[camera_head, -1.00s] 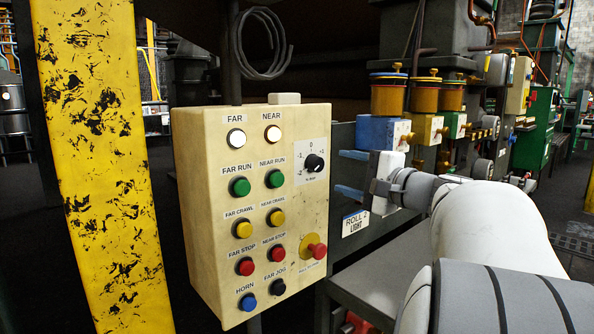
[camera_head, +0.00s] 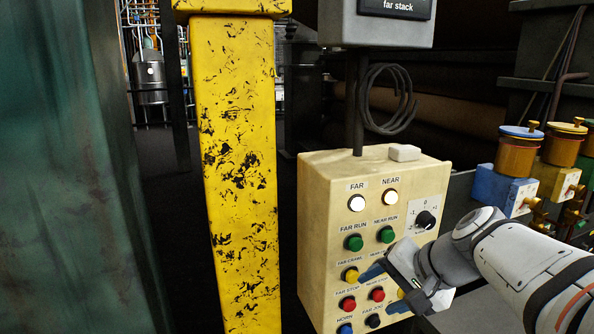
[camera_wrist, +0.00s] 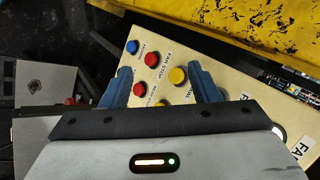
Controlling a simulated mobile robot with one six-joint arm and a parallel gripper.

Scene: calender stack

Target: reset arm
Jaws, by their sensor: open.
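My gripper (camera_head: 384,290) is in front of the lower part of the cream control box (camera_head: 325,240). Its two blue fingers are spread apart with nothing held between them. In the wrist view my gripper (camera_wrist: 163,80) has red and yellow buttons of the box showing between and beyond its fingers. Whether the fingers touch the panel cannot be told. My gripper and wrist hide part of the near crawl and lower right controls. The far (camera_head: 356,203) and near (camera_head: 390,197) lamps glow white.
A yellow scuffed post (camera_head: 240,160) stands left of the box. A dark green surface (camera_head: 65,180) fills the far left. A "far stack" sign box (camera_head: 375,25) hangs above. Pots on blue and yellow blocks (camera_head: 500,187) stand at the right. Dark floor shows between post and green surface.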

